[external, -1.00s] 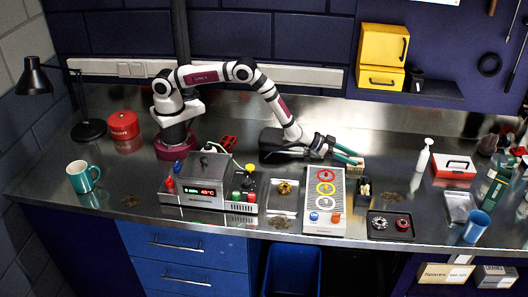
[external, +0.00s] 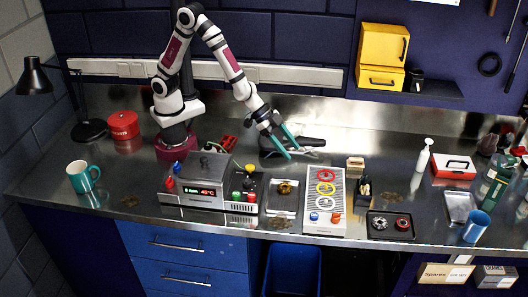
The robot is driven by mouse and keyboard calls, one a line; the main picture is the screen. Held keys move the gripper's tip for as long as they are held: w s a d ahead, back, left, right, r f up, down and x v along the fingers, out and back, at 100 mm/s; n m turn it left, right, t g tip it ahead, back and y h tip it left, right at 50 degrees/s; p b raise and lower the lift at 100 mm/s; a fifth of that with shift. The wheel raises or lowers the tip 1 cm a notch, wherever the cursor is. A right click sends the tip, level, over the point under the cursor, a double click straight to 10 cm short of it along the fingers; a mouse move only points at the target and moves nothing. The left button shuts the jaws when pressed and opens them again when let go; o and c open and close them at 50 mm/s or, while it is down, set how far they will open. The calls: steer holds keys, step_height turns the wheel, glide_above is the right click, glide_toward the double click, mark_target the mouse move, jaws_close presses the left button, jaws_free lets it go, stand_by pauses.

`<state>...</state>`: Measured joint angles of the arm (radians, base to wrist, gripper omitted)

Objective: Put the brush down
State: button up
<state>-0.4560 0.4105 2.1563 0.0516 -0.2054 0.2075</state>
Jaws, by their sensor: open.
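A small tan block with a reddish top (external: 355,164), which looks like the brush, rests on the steel bench behind the black holder and right of the panel of coloured rings. It is too small to make out its bristles. My gripper (external: 291,151) is open, with its teal fingers pointing down and to the right. It is left of the block and clear of it, in front of a black saddle-like object (external: 298,143) that it partly covers. Nothing shows between the fingers.
The ring panel (external: 324,199), a metal tray with a brass part (external: 283,209) and a control box with a display (external: 208,190) stand at the front. The black holder (external: 363,190) and a dark tray (external: 391,225) are to the right. Bare bench lies behind the block.

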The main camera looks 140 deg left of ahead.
steer(key=s+d+r+m+g+h, duration=0.2)
steer(key=s+d+r+m, duration=0.15)
steer(key=s+d, duration=0.4)
steer(key=s+d+r+m+g, duration=0.2)
steer(key=s+d, duration=0.3)
steer(key=s, duration=0.6)
steer(key=s+d+r+m+g, duration=0.2)
steer(key=s+d+m+g, duration=0.1)
steer(key=s, duration=0.8)
steer(key=shift+s+d+r+g, duration=0.15)
steer(key=shift+s+d+g, duration=0.3)
steer(key=shift+d, duration=0.65)
steer(key=shift+w+m, duration=0.1)
steer(key=shift+m, duration=0.15)
